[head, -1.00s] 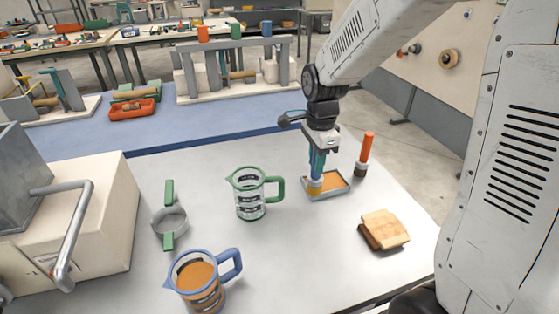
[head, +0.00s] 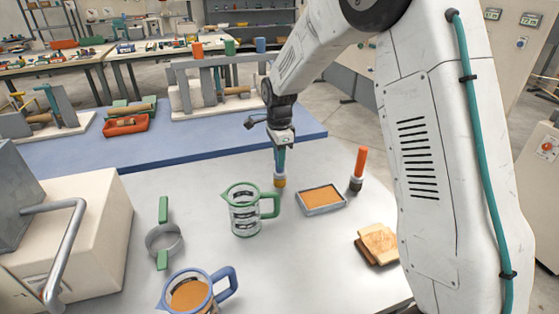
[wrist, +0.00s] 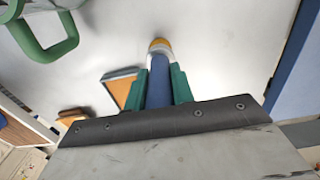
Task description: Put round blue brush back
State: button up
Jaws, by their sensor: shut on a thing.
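The round blue brush (wrist: 158,80) is held upright between the green fingers of my gripper (wrist: 165,85) in the wrist view. It has a blue handle, a pale collar and yellowish bristles pointing down. In the head view my gripper (head: 280,160) is shut on it, and the brush's lower end (head: 280,182) shows just behind and right of the green-handled jug. I cannot tell whether the bristles touch the table. The shallow tray of orange-brown material (head: 320,197) lies to the right of the brush, apart from it.
An orange-handled brush (head: 359,168) stands upright right of the tray. The green-handled jug (head: 243,212) is close left of my gripper. A blue-handled jug (head: 190,292), a ring with green handles (head: 163,238) and wooden blocks (head: 377,243) lie nearer. A blue surface (head: 200,142) is behind.

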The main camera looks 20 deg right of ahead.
jog(key=shift+f, duration=0.75)
jog(key=shift+f, duration=0.1)
jog(key=o, duration=1)
